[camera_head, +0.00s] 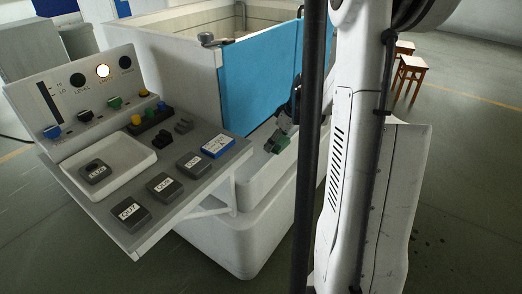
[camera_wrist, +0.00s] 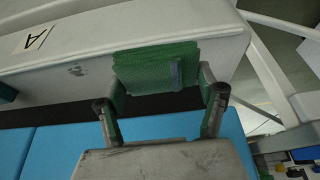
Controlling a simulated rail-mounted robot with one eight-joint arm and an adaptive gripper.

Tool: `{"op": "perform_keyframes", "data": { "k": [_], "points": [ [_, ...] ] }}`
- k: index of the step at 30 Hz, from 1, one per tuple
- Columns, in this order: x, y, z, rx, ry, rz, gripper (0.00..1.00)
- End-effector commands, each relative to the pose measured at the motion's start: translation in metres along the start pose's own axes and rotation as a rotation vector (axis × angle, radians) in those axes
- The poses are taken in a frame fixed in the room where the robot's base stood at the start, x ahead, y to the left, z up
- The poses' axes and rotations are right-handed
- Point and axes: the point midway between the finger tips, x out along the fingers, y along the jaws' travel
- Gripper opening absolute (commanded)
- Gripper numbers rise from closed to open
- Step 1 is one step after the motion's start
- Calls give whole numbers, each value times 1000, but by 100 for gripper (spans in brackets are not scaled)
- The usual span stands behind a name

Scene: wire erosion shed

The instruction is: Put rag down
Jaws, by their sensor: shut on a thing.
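The green rag (camera_head: 278,142) is a small folded block in the head view, at the end of my gripper (camera_head: 286,125). In the wrist view the rag (camera_wrist: 155,66) sits between the two fingertips of my gripper (camera_wrist: 161,88), which is shut on it. The rag is in front of the white machine ledge (camera_wrist: 60,70), which bears a label with the letter A (camera_wrist: 38,40). I cannot tell whether the rag touches the ledge. In the head view my arm and a dark post hide part of the area right of the gripper.
A blue panel (camera_head: 262,80) stands close behind the gripper. To the left, a sloped control console (camera_head: 100,95) has a grey shelf holding labelled grey blocks (camera_head: 130,214), a blue box (camera_head: 218,146) and a white tray (camera_head: 125,150). Wooden stools (camera_head: 411,70) stand far right.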

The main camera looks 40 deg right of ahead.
Motion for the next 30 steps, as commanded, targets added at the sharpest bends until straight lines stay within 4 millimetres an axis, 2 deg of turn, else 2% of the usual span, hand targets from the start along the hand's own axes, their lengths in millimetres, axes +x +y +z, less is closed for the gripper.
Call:
{"op": "perform_keyframes", "data": {
  "k": [1,6,9,12,20,26,30],
  "points": [
    [6,-1,-12,-4,0,-1,41],
    [20,0,-46,-4,0,-1,41],
    [29,0,-58,-2,-1,0,41],
    [44,0,-49,0,0,1,41],
    [58,0,-43,0,0,1,41],
    [83,0,-32,0,0,1,41],
    [91,0,-34,0,0,0,41]
  ]
}}
